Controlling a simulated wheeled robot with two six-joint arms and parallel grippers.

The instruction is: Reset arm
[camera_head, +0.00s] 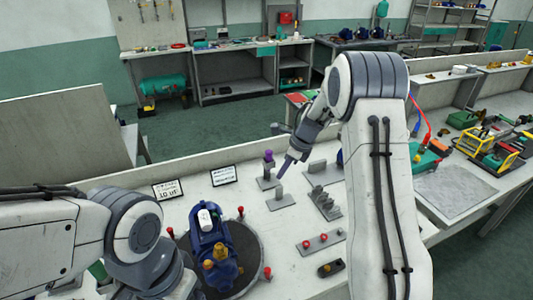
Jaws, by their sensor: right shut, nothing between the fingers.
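My right arm comes down from the top right of the head view. Its gripper (284,168) is shut and empty, above the grey holders on the workbench. My left arm crosses the lower left, and its gripper is out of view or hidden behind its own links. A blue pump (209,232) with a white top and brass-coloured fittings sits on a dark round plate (246,244). Part of the plate is hidden by my left arm.
Several red knobs (267,272) ring the plate. Grey holders (281,201) stand right of the pump, one with a purple-topped part (268,157). Two small signs (224,175) stand at the back. A plate with red buttons (322,241) and a dark switch (330,268) lie near my right arm.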

